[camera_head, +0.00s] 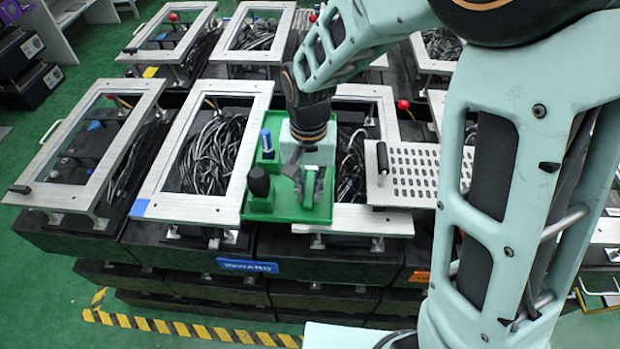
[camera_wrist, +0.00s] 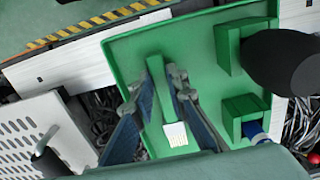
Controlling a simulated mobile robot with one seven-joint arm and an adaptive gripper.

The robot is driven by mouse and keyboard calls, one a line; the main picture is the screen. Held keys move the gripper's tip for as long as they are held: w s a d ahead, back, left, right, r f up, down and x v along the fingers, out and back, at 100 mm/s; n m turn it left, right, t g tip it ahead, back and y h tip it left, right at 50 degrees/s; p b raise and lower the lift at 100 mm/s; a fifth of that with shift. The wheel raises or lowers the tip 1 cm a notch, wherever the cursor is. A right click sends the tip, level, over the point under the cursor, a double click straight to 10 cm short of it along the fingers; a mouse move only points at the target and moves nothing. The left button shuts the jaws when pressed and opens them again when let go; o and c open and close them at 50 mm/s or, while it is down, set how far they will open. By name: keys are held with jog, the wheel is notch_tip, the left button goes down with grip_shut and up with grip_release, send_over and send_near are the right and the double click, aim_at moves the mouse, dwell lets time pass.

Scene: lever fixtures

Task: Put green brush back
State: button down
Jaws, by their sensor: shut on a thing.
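The green brush (camera_wrist: 160,73) has a green handle and a pale bristle end (camera_wrist: 175,134). It lies between the two fingers of my gripper (camera_wrist: 164,90), which is shut on it. In the head view my gripper (camera_head: 303,176) is over the right part of the green tray (camera_head: 287,213). The brush is over the tray floor in the wrist view (camera_wrist: 125,50); I cannot tell whether it touches the floor. In the head view the brush is hard to tell from the tray and fingers.
A black-handled tool (camera_head: 259,182) and a blue-handled tool (camera_head: 267,140) stand in square green holders at the tray's left side. A perforated metal plate (camera_head: 408,172) with a black handle is to the right. Metal frames (camera_head: 205,150) with cables surround the tray.

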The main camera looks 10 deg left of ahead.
jog(key=c, duration=2.3)
grip_release()
jog(key=shift+f, duration=0.15)
jog(key=shift+c, duration=0.2)
jog(key=o, duration=0.4)
jog(key=shift+o, duration=0.2)
notch_tip(320, 180, up, 12)
jog(key=shift+r, duration=0.25)
jog(key=shift+w, duration=0.1)
